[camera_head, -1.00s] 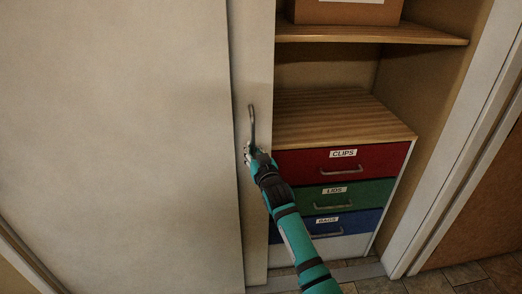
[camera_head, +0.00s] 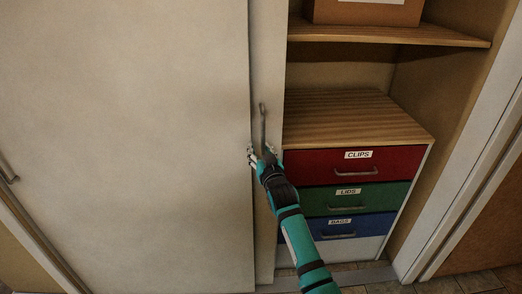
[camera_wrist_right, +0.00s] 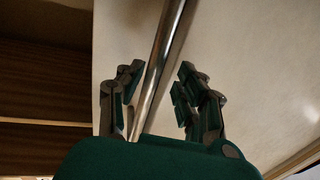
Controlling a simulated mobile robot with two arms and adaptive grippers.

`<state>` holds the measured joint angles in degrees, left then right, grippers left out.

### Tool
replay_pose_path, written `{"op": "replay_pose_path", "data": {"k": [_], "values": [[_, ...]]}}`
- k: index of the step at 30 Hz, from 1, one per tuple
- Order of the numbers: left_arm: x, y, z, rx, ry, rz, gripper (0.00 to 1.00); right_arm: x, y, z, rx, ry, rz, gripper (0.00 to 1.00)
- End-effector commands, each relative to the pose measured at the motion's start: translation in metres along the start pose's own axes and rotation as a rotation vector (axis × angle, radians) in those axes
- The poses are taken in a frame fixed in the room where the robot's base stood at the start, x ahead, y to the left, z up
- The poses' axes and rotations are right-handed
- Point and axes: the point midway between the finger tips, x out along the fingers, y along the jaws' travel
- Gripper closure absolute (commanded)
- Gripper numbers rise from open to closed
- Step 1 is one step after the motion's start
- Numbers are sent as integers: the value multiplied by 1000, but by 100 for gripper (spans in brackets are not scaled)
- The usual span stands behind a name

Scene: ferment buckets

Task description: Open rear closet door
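The rear closet door (camera_head: 268,225) is a pale sliding panel. It shows as a narrow strip to the right of the front door (camera_head: 130,130), which covers the rest of it. My right gripper (camera_head: 265,155) is at the lower part of this handle. In the right wrist view the handle (camera_wrist_right: 165,45) runs between the two spread fingers (camera_wrist_right: 155,95), with gaps on both sides. My left gripper is not in view.
Right of the rear door the closet stands open, with red, green and blue drawers (camera_head: 350,164) marked CLIPS, LIDS and BAGS. A shelf (camera_head: 400,36) above holds a brown box (camera_head: 365,12). The front door's handle (camera_head: 7,172) is at the far left.

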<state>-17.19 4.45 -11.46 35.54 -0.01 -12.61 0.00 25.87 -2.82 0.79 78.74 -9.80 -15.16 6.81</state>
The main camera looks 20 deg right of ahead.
Motion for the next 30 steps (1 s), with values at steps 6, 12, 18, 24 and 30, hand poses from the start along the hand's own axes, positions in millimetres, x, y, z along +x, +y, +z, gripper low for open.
{"op": "replay_pose_path", "data": {"k": [6,12,18,24,30], "values": [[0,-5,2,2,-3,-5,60,0,2,-3,-2,5,3,64],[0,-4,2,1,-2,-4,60,-16,2,-2,-2,6,3,64],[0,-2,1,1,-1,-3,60,-58,2,-1,-1,4,3,64],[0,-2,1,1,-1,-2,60,-97,0,0,-1,2,2,64],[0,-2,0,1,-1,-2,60,-117,0,-1,-2,2,1,64]]}}
